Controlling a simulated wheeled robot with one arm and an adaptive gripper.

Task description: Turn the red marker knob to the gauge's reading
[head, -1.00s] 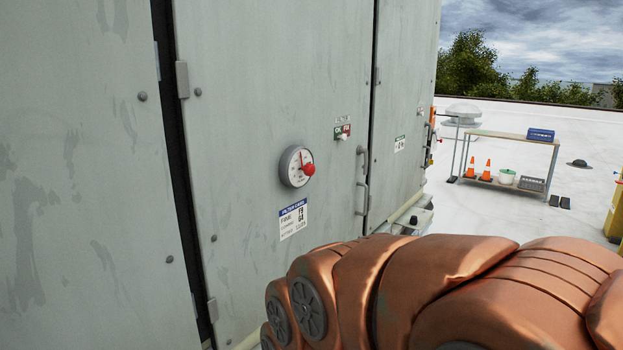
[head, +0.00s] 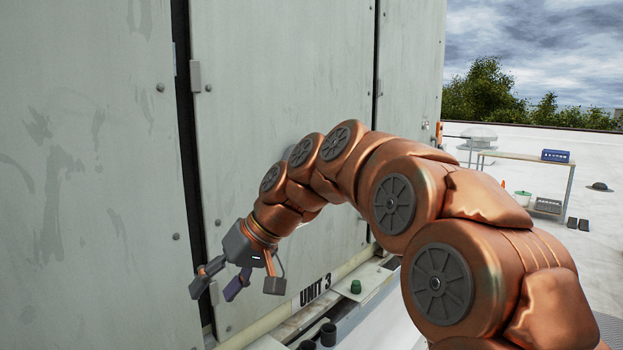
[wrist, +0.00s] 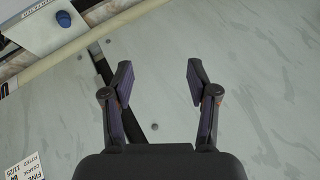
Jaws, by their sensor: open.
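The gauge and its red marker knob do not show in either current view; my raised arm covers that part of the grey cabinet door (head: 270,95) in the head view. My gripper (head: 236,288) hangs low in front of the cabinet, left of the arm, with its fingers spread and pointing down. In the wrist view my gripper (wrist: 158,76) is open, with nothing between the fingers and the door panel behind them. Part of a white printed label (wrist: 24,170) shows at that view's lower left corner.
A dark vertical door seam (head: 187,150) runs left of my gripper. A ledge (head: 338,312) with a green cap (head: 356,287) lies along the cabinet foot. A table (head: 515,157) with a blue crate (head: 555,156) stands far right on the open white roof.

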